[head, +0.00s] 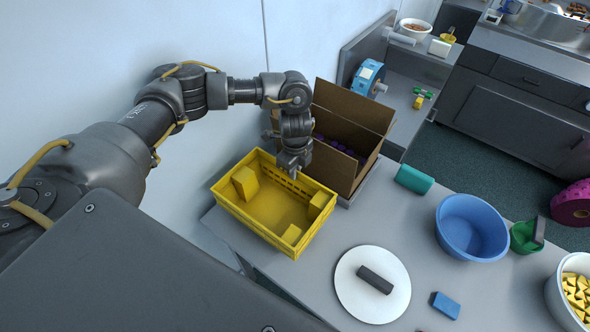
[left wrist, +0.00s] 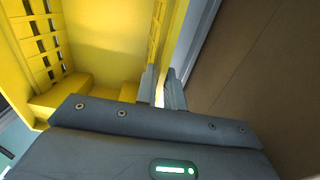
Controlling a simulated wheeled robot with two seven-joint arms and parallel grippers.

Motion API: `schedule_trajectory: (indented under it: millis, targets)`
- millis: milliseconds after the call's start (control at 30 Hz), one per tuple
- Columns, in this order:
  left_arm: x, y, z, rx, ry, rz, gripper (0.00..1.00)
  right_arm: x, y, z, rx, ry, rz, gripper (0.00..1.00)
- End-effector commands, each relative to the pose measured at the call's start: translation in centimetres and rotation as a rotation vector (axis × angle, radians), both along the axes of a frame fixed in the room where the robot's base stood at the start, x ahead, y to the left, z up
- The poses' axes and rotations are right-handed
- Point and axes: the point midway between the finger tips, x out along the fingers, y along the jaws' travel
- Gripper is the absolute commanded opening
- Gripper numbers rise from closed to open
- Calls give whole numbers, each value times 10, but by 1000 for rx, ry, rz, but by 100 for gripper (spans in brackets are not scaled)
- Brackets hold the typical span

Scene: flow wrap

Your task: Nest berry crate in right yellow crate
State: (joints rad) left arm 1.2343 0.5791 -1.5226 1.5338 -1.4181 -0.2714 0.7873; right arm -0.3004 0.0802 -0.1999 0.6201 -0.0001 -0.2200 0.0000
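One yellow crate (head: 252,222) is at the left end of the table, with several yellow blocks inside. I cannot tell it apart as the right yellow crate, and I make out no separate berry crate. My left gripper (head: 291,168) reaches down at the crate's far rim, beside the cardboard box. In the left wrist view its fingers (left wrist: 162,92) stand close together, one on each side of the yellow crate wall (left wrist: 170,45), and look shut on it. I cannot tell whether the crate is resting or slightly raised. My right gripper is not in view.
An open cardboard box (head: 335,172) with purple items stands right behind the crate. A white disc (head: 350,300) with a dark bar, a blue bowl (head: 471,228), a teal block (head: 414,179) and a blue block (head: 446,305) lie to the right. A wall is close behind.

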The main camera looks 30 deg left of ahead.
Motion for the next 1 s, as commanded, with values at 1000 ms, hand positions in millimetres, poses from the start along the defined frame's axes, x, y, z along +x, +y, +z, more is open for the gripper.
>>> schedule_trajectory:
  millis: [1000]
  targets:
    - [1, 0, 91, 1, -4, -1, 31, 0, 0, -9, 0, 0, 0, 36]
